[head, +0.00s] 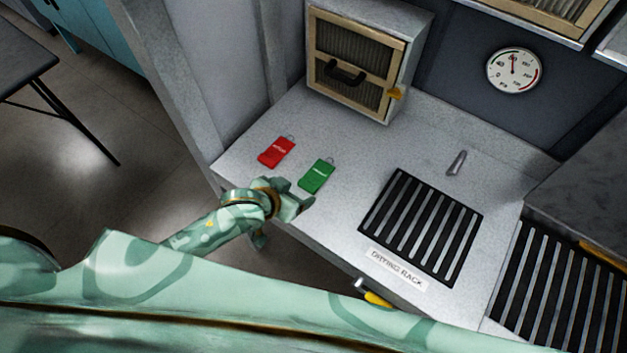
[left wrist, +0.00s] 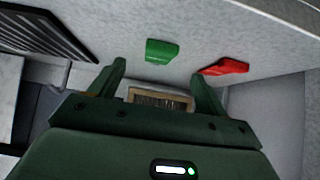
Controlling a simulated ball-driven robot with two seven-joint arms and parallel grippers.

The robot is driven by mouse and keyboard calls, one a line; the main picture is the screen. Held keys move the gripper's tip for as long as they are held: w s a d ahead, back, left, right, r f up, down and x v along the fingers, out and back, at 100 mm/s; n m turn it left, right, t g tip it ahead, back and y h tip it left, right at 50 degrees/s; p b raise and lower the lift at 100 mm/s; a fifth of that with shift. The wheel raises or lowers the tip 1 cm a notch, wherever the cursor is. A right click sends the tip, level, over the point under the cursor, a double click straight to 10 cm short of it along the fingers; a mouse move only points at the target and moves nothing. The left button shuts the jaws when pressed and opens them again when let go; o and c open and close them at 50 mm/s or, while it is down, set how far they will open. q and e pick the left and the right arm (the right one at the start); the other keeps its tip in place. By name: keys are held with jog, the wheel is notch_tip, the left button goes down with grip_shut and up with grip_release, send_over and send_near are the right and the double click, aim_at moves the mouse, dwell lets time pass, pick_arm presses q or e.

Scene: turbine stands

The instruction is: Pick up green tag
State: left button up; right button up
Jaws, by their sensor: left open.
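The green tag (head: 317,175) lies flat on the grey counter (head: 400,150), to the right of the red tag (head: 277,151). My left gripper (head: 290,213) is at the counter's front edge, just short of the green tag in the head view. In the left wrist view the green tag (left wrist: 162,51) lies beyond the fingertips, between their lines, with the red tag (left wrist: 224,67) by the right finger. My left gripper (left wrist: 160,75) is open with nothing between its fingers. My right gripper is not in view.
A small cabinet (head: 355,62) with a dark handle stands at the back of the counter. A black slatted drying rack (head: 421,226) lies to the right, with a small metal piece (head: 456,163) behind it. A round gauge (head: 513,71) is on the back wall.

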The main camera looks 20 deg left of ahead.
aim_at(307, 185)
pick_arm(q)
jog(key=b+x, duration=0.1)
jog(key=x, duration=0.2)
jog(key=b+x, duration=0.1)
jog(key=x, duration=0.2)
jog(key=shift+a+f, duration=0.1)
jog(key=shift+f, duration=0.45)
jog(key=shift+c, duration=1.2)
jog(key=c, duration=1.2)
jog(key=shift+r, duration=0.55)
jog(key=shift+c, duration=0.2)
notch_tip(307, 185, up, 3)
jog(key=shift+f+p, duration=0.1)
jog(key=shift+p, duration=0.65)
jog(key=s+r+p, duration=0.1)
jog(key=s+r, duration=0.3)
jog(key=s, duration=0.3)
jog(key=s+d+r+p, duration=0.1)
jog(key=s+r+p, duration=0.1)
jog(key=s+r, duration=0.3)
jog(key=shift+s+d, duration=0.3)
jog(key=shift+s, duration=0.65)
jog(key=shift+r, duration=0.1)
